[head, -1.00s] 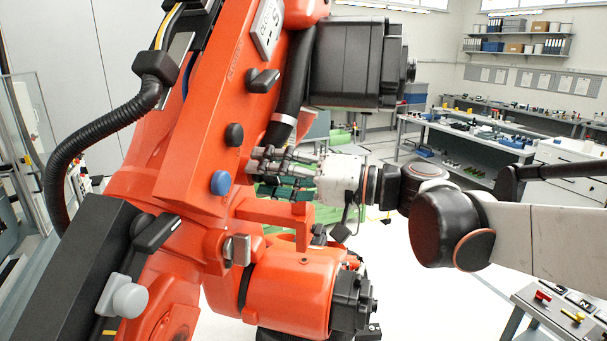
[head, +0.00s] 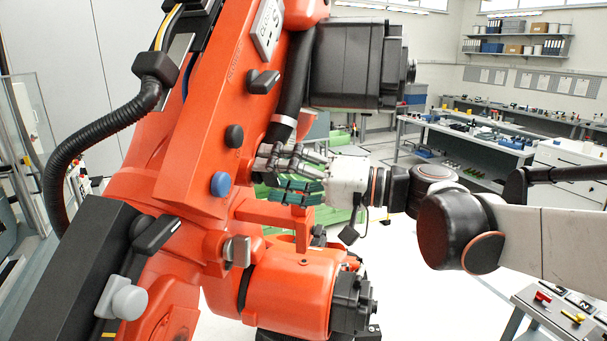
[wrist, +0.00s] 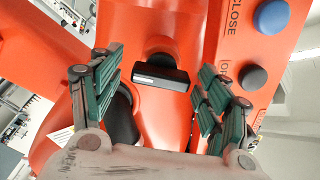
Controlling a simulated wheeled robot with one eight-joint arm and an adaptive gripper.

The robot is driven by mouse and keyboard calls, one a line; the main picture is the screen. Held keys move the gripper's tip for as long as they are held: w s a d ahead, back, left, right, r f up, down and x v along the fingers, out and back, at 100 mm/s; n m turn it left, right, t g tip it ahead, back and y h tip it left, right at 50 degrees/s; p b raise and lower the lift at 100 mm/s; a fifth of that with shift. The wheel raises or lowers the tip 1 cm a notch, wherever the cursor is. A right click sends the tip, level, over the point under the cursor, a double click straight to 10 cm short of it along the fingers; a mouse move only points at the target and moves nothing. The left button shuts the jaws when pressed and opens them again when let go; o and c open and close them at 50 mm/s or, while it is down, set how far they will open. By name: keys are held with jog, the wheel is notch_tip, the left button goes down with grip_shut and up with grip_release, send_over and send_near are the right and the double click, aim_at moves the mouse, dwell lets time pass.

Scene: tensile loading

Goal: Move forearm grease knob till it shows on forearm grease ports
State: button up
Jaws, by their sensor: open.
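A dark bar-shaped knob (wrist: 160,75) on the orange machine lies between and beyond my fingertips in the wrist view, apart from them. In the head view a dark bar knob (head: 263,81) is high on the orange arm, a black one (head: 157,233) at lower left and a metallic one (head: 237,250) below my gripper. No readable label tells which is the forearm grease knob, and its setting cannot be read. My gripper (head: 277,172) is open and empty, pointing left at the orange arm. Its green-padded fingers (wrist: 155,88) are spread in the wrist view.
A blue button (head: 221,183) and a black button (head: 234,135) sit on the orange arm. The wrist view shows CLOSE beside the blue one. A black motor housing (head: 355,65) is above my gripper, an orange bracket (head: 275,212) below. Open floor lies right.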

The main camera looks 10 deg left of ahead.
jog(key=s+d, duration=0.1)
jog(key=d, duration=0.9)
jog(key=shift+s+d, duration=0.3)
jog(key=shift+d, duration=0.05)
jog(key=s+d+f+m+t+h+b, duration=0.1)
jog(key=s+f+h+b, duration=0.2)
jog(key=f, duration=0.6)
jog(key=s+d+f+m+h+b, duration=0.1)
jog(key=d+f+h+b, duration=0.1)
jog(key=f+b, duration=0.5)
jog(key=s+d+f+m+t+h+b, duration=0.1)
jog(key=s+f+h+b, duration=0.15)
jog(key=f, duration=0.75)
jog(key=s+d+f+m+t+h+b, duration=0.1)
jog(key=s+d+f+h+b, duration=0.2)
jog(key=f, duration=0.9)
jog(key=s+d+f+t+h+b, duration=0.1)
jog(key=s+d+f+h+b, duration=0.2)
jog(key=d+f+h+b, duration=0.4)
jog(key=d+f+b, duration=0.4)
jog(key=d+f, duration=0.1)
jog(key=d, duration=0.1)
jog(key=shift+d+f+m+t, duration=0.25)
jog(key=shift+d+m+t, duration=0.05)
jog(key=shift+d+m, duration=0.1)
jog(key=shift+s, duration=0.1)
